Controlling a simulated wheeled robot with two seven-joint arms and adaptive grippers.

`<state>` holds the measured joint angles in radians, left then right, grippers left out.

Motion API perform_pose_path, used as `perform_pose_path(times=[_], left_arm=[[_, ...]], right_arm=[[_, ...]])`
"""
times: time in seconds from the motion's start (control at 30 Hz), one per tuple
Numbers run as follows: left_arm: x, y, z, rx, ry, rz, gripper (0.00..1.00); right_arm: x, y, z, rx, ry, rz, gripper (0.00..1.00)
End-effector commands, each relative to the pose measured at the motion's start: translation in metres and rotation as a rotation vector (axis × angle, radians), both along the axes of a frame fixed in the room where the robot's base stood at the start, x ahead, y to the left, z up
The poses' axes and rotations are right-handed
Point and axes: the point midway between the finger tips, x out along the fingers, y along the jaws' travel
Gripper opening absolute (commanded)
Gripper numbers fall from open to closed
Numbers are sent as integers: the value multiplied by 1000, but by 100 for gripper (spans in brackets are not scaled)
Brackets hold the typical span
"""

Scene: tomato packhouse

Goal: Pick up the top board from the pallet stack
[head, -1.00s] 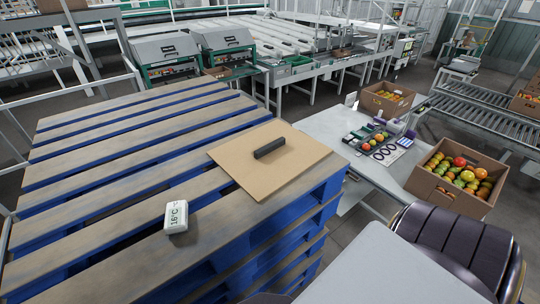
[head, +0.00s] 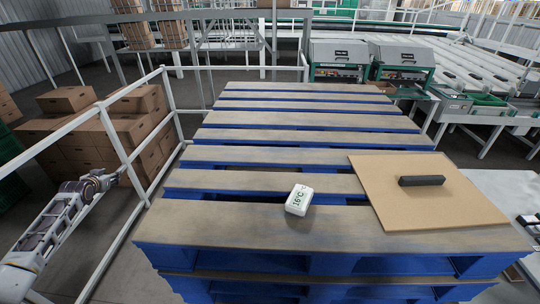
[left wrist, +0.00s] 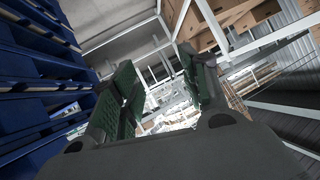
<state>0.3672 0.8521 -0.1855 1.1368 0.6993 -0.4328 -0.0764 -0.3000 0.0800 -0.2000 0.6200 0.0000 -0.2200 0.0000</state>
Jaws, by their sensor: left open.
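A thin tan board (head: 422,200) lies flat on top of the blue pallet stack (head: 300,240), near its front right. A black bar (head: 421,180) lies on the board. My left gripper (head: 112,176) is to the left of the stack by the white railing, well apart from the board. In the left wrist view the left gripper (left wrist: 155,92) shows two green-padded fingers spread open with nothing between them. The pallets' blue side shows at the left of that view, and the board does not show there. My right gripper is in neither current view.
A white 16°C display (head: 299,200) lies on the pallet slats left of the board. A white railing (head: 125,150) runs along the stack's left side, with cardboard boxes (head: 110,130) beyond. A pale table (head: 505,195) stands right of the stack.

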Motion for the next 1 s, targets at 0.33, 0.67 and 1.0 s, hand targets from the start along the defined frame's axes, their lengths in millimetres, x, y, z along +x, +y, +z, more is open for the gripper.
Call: perform_pose_path(times=[0.33, 0.67, 1.0], left_arm=[[14, -48, 89, -137, -25, -130, 45], [4, -128, 139, -257, 22, -345, 45], [-31, -228, 172, -365, 100, -651, 45]], right_arm=[[0, 0, -6, 0, 0, 0, 0], [0, 0, -8, 0, 0, 0, 0], [0, 0, -8, 0, 0, 0, 0]])
